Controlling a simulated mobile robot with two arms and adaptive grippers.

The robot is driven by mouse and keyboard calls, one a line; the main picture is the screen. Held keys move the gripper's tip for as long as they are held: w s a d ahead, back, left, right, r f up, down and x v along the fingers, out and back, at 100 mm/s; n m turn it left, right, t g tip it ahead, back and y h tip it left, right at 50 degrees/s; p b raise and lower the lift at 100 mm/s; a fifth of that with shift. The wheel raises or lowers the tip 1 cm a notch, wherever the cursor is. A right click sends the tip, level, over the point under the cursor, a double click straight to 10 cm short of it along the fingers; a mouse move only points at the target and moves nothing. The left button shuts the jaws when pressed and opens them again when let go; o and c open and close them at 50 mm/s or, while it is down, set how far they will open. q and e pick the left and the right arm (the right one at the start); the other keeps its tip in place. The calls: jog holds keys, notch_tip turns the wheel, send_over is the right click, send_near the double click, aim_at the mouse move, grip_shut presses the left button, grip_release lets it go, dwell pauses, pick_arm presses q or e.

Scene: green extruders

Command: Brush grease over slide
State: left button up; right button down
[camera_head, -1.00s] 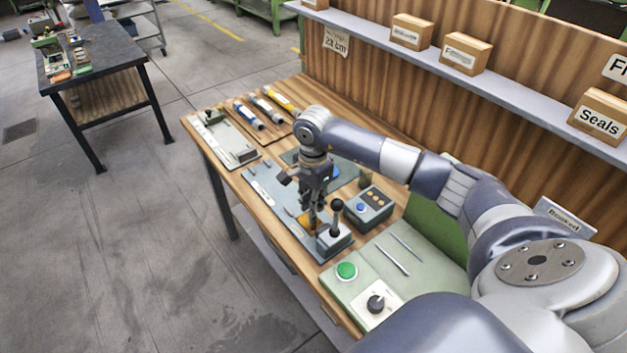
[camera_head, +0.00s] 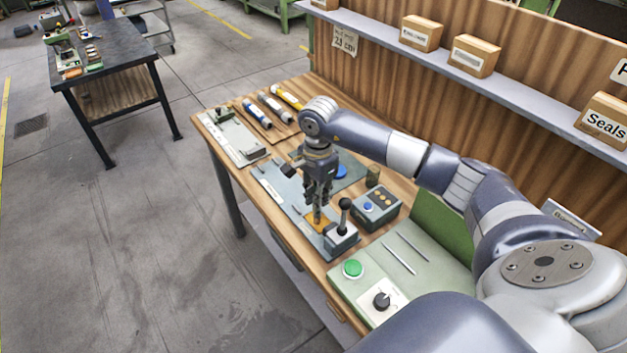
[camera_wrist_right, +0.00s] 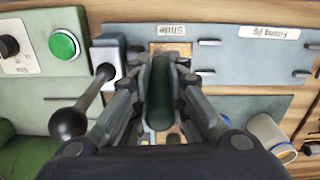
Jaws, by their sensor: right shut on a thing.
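My right gripper (camera_head: 318,203) points down over the blue-grey board on the bench, beside the black lever. In the right wrist view its fingers (camera_wrist_right: 160,100) are shut on a dark green rod-like handle (camera_wrist_right: 160,90), which looks like the brush. The brush's lower end is hard to make out. The slide, an orange-brown piece (camera_head: 319,226), lies right below the fingers, by a label reading "Slide" (camera_wrist_right: 165,29); it is partly covered by gripper and handle. I cannot tell whether the brush touches it. My left gripper is out of view.
The black-knobbed lever (camera_head: 344,220) stands close to the gripper's right. A button box (camera_head: 375,207), a green button (camera_head: 352,268) and a knob (camera_head: 381,301) lie nearby. Several tubes (camera_head: 271,106) lie at the back. A shelf (camera_head: 385,37) holds boxes.

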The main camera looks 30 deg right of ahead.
notch_tip(320, 180, up, 4)
jog(key=shift+r+p, duration=0.15)
jog(key=shift+p, duration=0.75)
jog(key=shift+r, duration=0.5)
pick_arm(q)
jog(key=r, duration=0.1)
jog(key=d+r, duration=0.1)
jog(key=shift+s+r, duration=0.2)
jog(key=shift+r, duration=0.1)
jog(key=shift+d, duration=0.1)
